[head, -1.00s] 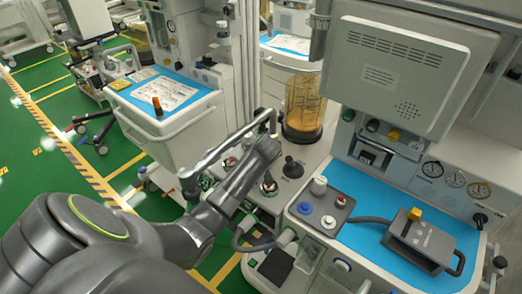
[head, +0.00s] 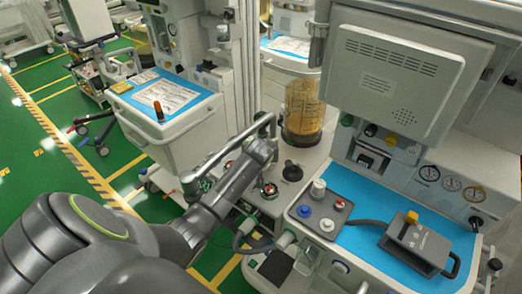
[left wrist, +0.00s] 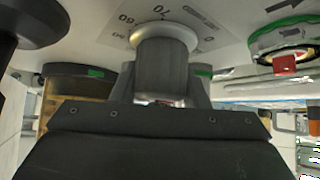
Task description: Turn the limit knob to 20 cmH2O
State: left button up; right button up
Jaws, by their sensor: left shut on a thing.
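The limit knob (left wrist: 165,45) is a grey cylinder with a pale, wider rim, standing on a white dial face (left wrist: 205,17). The printed marks 60 and 70 show beside it; no pointer and no 20 mark can be made out. My left gripper (left wrist: 163,92) is shut on the knob, with one finger on each side of it. In the head view my left gripper (head: 264,150) is over the machine's left-hand shelf, and its own wrist hides the knob and the fingertips. My right gripper is in neither view.
A black knob (head: 292,171) stands close to the right of my gripper, beneath the amber canister (head: 303,105). A grey rail or tube (head: 228,143) runs close by.

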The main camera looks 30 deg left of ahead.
pick_arm(q)
jog(key=shift+d+m+t+h+p, duration=0.1)
jog(key=shift+m+t+h+p, duration=0.3)
jog(key=shift+m+h+p, duration=0.65)
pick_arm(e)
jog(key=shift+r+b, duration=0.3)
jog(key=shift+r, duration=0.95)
pick_arm(q)
jog(key=o, duration=1)
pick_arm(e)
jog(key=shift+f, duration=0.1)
